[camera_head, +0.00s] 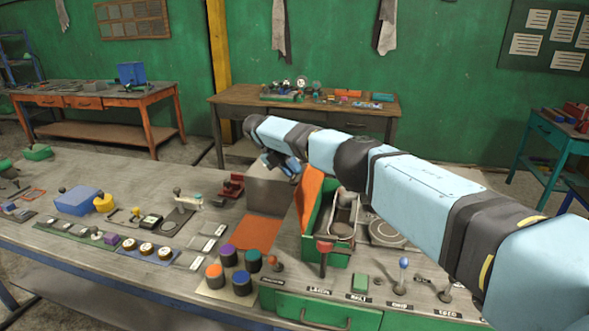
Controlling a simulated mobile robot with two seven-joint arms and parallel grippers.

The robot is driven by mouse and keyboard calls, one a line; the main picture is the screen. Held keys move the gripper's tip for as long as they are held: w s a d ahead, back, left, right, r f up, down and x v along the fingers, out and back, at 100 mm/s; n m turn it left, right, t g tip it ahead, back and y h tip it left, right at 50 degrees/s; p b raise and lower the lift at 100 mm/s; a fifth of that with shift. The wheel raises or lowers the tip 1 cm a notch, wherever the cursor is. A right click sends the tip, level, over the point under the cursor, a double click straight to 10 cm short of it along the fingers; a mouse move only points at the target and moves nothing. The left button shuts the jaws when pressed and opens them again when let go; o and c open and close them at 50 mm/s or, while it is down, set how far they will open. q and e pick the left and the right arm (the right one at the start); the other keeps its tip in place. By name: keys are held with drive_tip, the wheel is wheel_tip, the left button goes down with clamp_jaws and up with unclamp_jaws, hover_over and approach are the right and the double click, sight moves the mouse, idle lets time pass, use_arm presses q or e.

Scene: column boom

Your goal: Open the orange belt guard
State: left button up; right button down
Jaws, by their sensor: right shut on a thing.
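The orange belt guard (309,193) is a flat panel standing steeply tilted at the left side of a green housing (311,237). Inside the housing, a belt and pulleys (343,215) show uncovered. My right arm reaches in from the right, over the housing. My right gripper (288,168) is at the upper left edge of the guard and is shut on it. The arm hides part of the contact and the back of the housing. My left gripper is not in view.
An orange flat patch (251,232) lies left of the housing. A red-handled lever (324,250), several coloured knobs (240,281) and a blue-topped lever (403,265) line the bench's front.

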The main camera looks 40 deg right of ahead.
drive_tip(key=c, duration=1.4)
unclamp_jaws()
drive_tip(key=shift+a+f, duration=0.45)
drive_tip(key=shift+f, duration=0.05)
drive_tip(key=shift+o, duration=1.2)
drive_tip(key=shift+w+f, duration=0.15)
drive_tip(key=shift+w, duration=0.2)
drive_tip(key=shift+r, duration=0.2)
drive_tip(key=shift+d, duration=0.15)
